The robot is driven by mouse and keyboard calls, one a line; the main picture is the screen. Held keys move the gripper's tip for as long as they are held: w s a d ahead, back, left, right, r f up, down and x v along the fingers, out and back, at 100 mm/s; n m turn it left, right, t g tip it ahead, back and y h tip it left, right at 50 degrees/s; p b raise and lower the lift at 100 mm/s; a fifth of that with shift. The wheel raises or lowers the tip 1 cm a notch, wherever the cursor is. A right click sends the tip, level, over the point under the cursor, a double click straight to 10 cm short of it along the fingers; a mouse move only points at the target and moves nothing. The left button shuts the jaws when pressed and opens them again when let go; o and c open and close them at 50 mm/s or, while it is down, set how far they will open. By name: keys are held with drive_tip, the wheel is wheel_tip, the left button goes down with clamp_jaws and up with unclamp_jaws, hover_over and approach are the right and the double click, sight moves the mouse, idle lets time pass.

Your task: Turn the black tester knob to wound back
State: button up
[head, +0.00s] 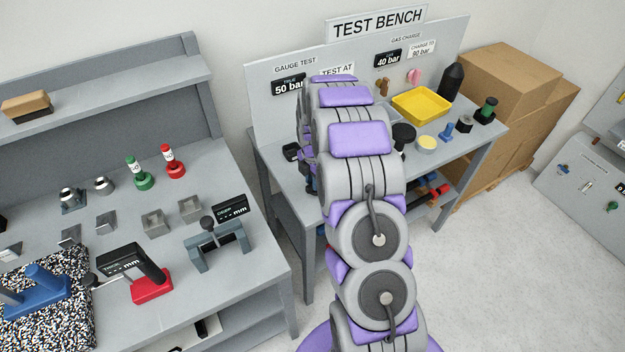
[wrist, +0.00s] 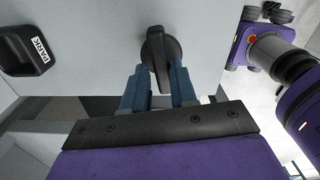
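The black knob (wrist: 157,50) shows in the wrist view on a light grey surface, with its long grip pointing down the picture toward my gripper. My gripper (wrist: 158,76) has its two blue fingers on either side of the grip's lower end. The fingers are spread, and narrow gaps seem to show beside the grip; I cannot tell if either finger touches it. In the head view my arm reaches over the test bench (head: 451,146) and hides most of my gripper and the knob.
A black PARK tray (wrist: 26,50) is left of the knob in the wrist view. In the head view, a yellow tray (head: 421,104), a black round item (head: 404,133) and a dark cylinder (head: 452,82) stand right of my arm. A grey workbench (head: 215,165) is at left.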

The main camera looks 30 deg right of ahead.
drive_tip(key=shift+d, duration=0.75)
drive_tip(key=c, duration=0.3)
drive_tip(key=shift+f, duration=0.1)
clamp_jaws()
drive_tip(key=shift+a, duration=0.2)
